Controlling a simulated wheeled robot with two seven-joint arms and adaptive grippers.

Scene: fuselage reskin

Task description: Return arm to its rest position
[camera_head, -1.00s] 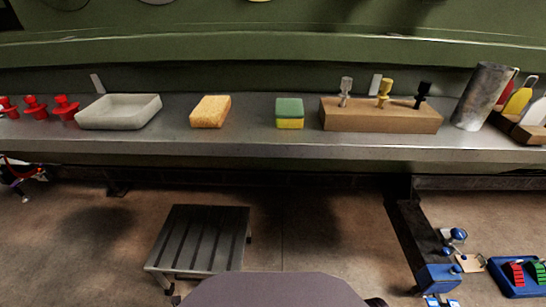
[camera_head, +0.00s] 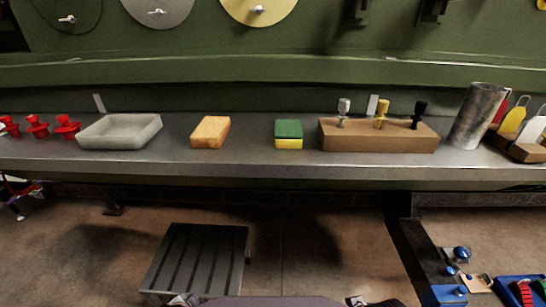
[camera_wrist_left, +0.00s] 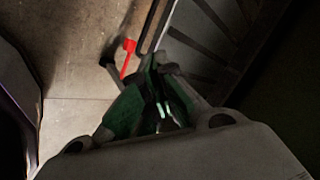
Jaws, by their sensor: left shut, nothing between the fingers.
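My left gripper (camera_wrist_left: 158,98) shows in the left wrist view with its green and grey fingers closed together and nothing between them. It points down toward the brown floor, with a dark slatted surface beyond it at the upper right. In the head view neither gripper can be made out. A small part of my own body shows at the bottom edge there.
A grey shelf (camera_head: 250,171) holds red clamps (camera_head: 67,127), a tray (camera_head: 119,130), two sponges (camera_head: 211,132) (camera_head: 289,134), a wooden block (camera_head: 378,137) and a metal cylinder (camera_head: 477,115). A slatted step stool (camera_head: 196,258) stands below. Blue items lie at lower right.

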